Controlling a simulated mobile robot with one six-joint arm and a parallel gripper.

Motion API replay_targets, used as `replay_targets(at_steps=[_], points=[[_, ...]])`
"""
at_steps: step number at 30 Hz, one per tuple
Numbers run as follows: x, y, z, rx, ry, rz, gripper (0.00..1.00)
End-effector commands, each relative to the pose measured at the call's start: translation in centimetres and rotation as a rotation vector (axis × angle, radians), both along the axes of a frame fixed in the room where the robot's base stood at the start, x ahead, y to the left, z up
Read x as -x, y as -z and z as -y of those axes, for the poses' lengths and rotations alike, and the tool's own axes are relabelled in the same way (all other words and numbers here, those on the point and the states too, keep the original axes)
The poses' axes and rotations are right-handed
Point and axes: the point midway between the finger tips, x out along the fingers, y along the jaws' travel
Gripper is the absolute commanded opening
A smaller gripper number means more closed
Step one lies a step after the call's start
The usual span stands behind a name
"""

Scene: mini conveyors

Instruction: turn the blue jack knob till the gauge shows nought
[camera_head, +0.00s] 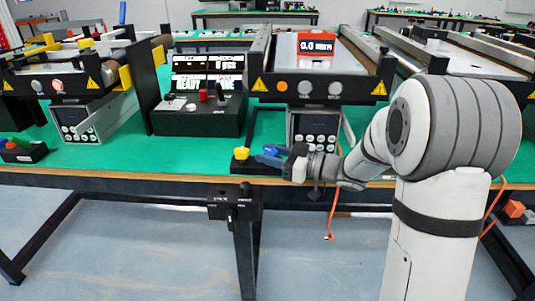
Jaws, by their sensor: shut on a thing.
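The blue jack knob (268,158) is low at the front edge of the middle conveyor, above the green table edge. My gripper (280,157) reaches in from the right and is shut on it. The fingers and the knob overlap, so the exact grip is hard to see. The gauge (316,43) is a red-framed display on top of the middle conveyor. It seems to read 0.0, with small letters after it that are too blurred to be sure of.
A yellow knob (241,154) sits just left of the blue one. A black control box (198,121) with lit screens stands left of the middle conveyor (330,88). Another conveyor (58,83) is at left. Bare green table (150,158) lies along the front.

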Motion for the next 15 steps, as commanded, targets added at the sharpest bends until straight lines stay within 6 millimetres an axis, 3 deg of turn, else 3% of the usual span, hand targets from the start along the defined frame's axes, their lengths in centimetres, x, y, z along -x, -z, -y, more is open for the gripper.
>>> replay_targets(at_steps=[1,2,3,9,15], points=[[0.0,-0.01,0.0,0.0,0.0,0.001,0.11],[-0.01,-0.01,0.0,0.0,0.0,0.001,0.37],[-0.01,-0.02,0.0,0.0,0.001,0.001,0.4],[-0.02,-0.03,0.02,0.0,0.001,0.001,0.56],[-0.02,-0.04,0.05,0.0,0.002,0.001,0.56]])
